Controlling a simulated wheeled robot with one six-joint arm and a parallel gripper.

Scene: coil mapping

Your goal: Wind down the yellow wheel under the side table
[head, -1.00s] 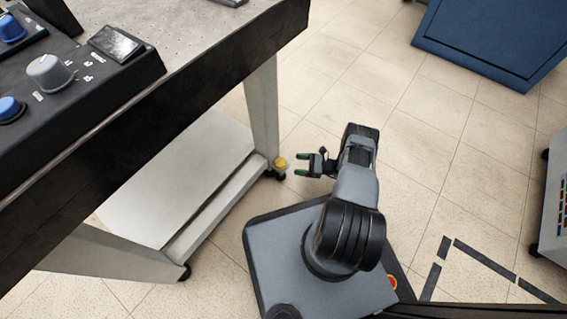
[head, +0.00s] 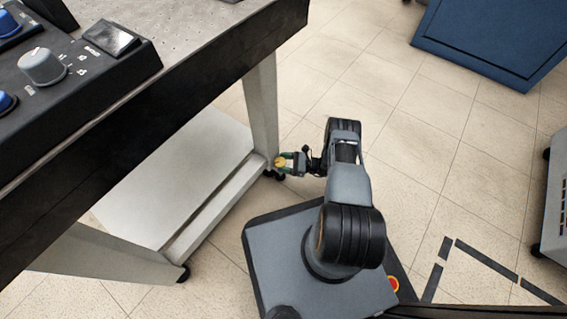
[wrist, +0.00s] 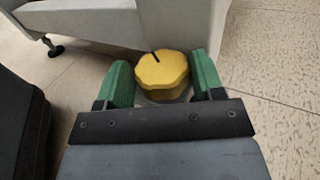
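The yellow wheel (head: 281,162) sits low at the foot of the side table's near right leg. In the wrist view the wheel (wrist: 162,69) is a lobed yellow knob with a dark mark on its top. My gripper (head: 284,162) is at the wheel, with its green fingers on either side of it. In the wrist view my gripper (wrist: 163,80) has one finger left and one right of the wheel. A gap shows on the left, and the right finger is very near the wheel; contact there is unclear. The side table (head: 262,110) stands at the left.
A control box with knobs (head: 75,70) lies on the table top above. The table's lower shelf (head: 180,185) is left of the wheel. A blue panel (head: 490,40) stands at the upper right and a cabinet (head: 553,215) at the right edge. The floor (head: 430,150) between is clear.

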